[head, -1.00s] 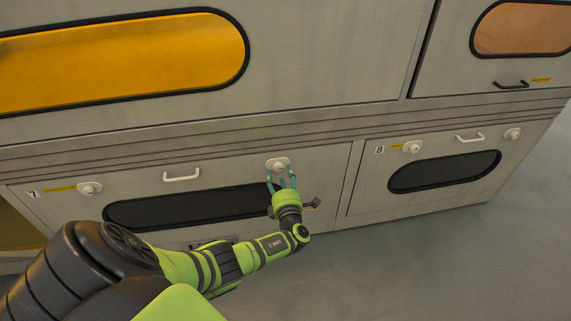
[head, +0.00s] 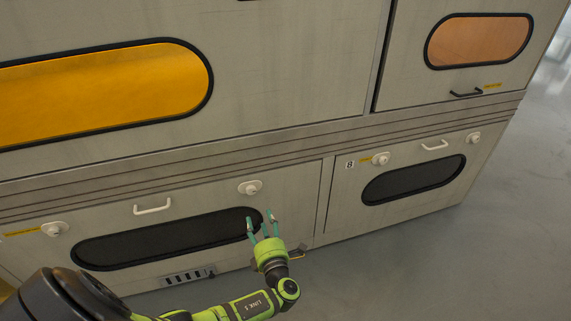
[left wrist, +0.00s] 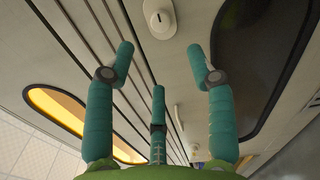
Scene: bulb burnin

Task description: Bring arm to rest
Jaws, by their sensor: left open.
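My left gripper (head: 261,228) is open and empty in the head view, in front of the right end of a dark oval window (head: 150,243) in a lower cabinet door. Its teal fingers also show spread apart in the left wrist view (left wrist: 160,75). A white round latch (head: 250,187) on that door sits just above the fingertips, apart from them. What looks like the same latch shows at the top of the left wrist view (left wrist: 160,18). My right gripper is in neither view.
The lower door has a white handle (head: 152,206) and another latch (head: 54,229) at left. Door 8 (head: 345,195) stands to the right with its own handle (head: 434,145). An orange window (head: 100,90) is above. Grey floor (head: 420,270) is clear at lower right.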

